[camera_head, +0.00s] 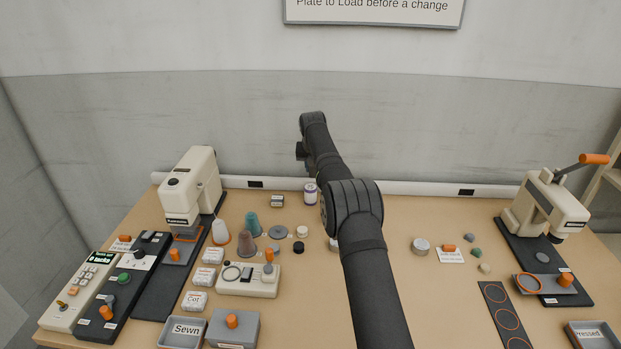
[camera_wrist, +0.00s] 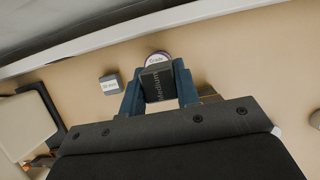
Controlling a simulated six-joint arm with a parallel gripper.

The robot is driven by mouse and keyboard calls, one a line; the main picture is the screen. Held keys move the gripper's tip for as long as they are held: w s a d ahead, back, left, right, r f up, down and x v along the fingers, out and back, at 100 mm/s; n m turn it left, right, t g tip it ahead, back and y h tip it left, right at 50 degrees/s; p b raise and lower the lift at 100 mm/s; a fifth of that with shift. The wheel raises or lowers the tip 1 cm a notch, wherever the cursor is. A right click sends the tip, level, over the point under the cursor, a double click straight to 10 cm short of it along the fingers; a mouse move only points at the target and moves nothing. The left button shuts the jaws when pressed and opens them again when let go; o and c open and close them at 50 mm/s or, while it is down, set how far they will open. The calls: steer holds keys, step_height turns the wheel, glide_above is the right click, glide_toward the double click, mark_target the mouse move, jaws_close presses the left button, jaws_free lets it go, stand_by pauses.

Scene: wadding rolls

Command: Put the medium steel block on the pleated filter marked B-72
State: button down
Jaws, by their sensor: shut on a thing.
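My gripper (camera_wrist: 158,82) is shut on a dark block marked "Medium" (camera_wrist: 157,84), the medium steel block, in the wrist view. Its blue fingers stand on either side of the block. Just beyond the block is a round white and purple thing marked "Grade" (camera_wrist: 158,55), partly hidden by it. I cannot tell whether the two touch. A white and purple cylinder (camera_head: 311,193) stands at the back of the table in the head view. I can read B-72 nowhere, so I cannot tell which thing is that filter. In the head view my arm hides the gripper's jaws.
A small grey block (camera_wrist: 111,84) lies left of my gripper; it also shows in the head view (camera_head: 277,201). Cones, discs and a cream press (camera_head: 192,185) stand left. Another press (camera_head: 548,205) stands right.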

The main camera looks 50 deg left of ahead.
mark_target(310, 177)
steer(key=shift+s+a+f, duration=0.25)
steer(key=shift+a+f, duration=0.1)
steer(key=shift+a, duration=0.25)
steer(key=shift+f, duration=1.95)
steer(key=shift+f, duration=0.1)
steer(key=c, duration=1.1)
jaws_free()
steer(key=shift+f, duration=0.1)
steer(key=v, duration=1.2)
